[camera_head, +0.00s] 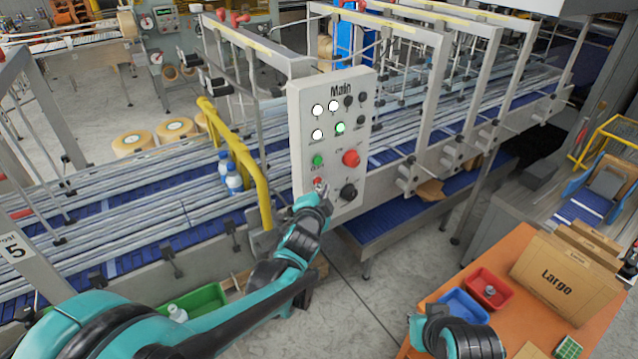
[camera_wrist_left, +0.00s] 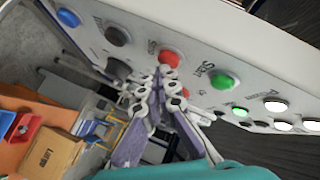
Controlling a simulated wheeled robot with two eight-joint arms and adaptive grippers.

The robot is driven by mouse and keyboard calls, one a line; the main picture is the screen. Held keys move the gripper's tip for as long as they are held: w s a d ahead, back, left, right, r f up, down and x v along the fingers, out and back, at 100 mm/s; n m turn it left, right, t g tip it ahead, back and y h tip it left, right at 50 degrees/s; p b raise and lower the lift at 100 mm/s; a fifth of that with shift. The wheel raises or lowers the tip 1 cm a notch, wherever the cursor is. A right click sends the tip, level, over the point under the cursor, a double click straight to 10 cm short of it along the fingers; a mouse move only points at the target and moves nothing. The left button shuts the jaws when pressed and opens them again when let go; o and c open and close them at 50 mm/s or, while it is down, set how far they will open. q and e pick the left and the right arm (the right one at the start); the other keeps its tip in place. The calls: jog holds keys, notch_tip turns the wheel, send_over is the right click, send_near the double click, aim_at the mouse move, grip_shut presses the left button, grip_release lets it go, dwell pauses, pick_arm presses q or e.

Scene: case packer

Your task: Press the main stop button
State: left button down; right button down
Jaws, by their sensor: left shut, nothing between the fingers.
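The grey control panel headed "Main" (camera_head: 332,103) stands upright in the middle of the head view. Its small red stop button (camera_head: 318,182) is low on the left, below a green button (camera_head: 318,160). In the left wrist view the red button (camera_wrist_left: 170,58) is beside the green button marked "START" (camera_wrist_left: 223,80). My left gripper (camera_head: 321,189) is shut and empty, with its fingertips at the red button and partly covering it. In the left wrist view the left gripper's tips (camera_wrist_left: 165,73) lie just below the red button; I cannot tell whether they touch.
A larger red mushroom button (camera_head: 351,158) and a black knob (camera_head: 348,191) sit close by on the panel. A yellow rail (camera_head: 255,170) and the conveyor (camera_head: 130,230) are to its left. An orange table (camera_head: 480,275) with a box marked "Largo" (camera_head: 562,277) is at lower right.

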pick_arm(q)
jog(key=shift+w+a, duration=0.2)
jog(key=shift+w, duration=0.1)
dwell(0.4)
jog(key=shift+s, duration=0.1)
jog(key=shift+s+d, duration=0.5)
jog(key=shift+s, duration=0.15)
jog(key=shift+s+d, duration=0.75)
jog(key=shift+s, duration=0.3)
jog(key=shift+s+d, duration=0.75)
jog(key=shift+s, duration=0.25)
jog(key=s+a+f+n+g+y+b, duration=0.1)
jog(key=s+a+f+n+g+b, duration=0.15)
jog(key=s+a+f+b, duration=0.4)
jog(key=s+a+f+n+g+y+b, duration=0.1)
jog(key=s+a+f+n+b, duration=0.35)
jog(key=f+b, duration=0.35)
jog(key=s+a+f+n+g+y+b, duration=0.1)
jog(key=s+a+f+n+g+b, duration=0.15)
jog(key=s+a+f+b, duration=0.5)
jog(key=s+f+n+g+b, duration=0.1)
jog(key=s+f+n+b, duration=0.1)
jog(key=f, duration=0.4)
jog(key=s+f+n+g+b, duration=0.1)
jog(key=s+f+b, duration=0.2)
jog(key=s+f, duration=0.2)
notch_tip(320, 180, down, 2)
jog(key=shift+s+f+n+h, duration=0.1)
jog(key=shift+s+n+h, duration=0.15)
jog(key=shift+n+h, duration=0.15)
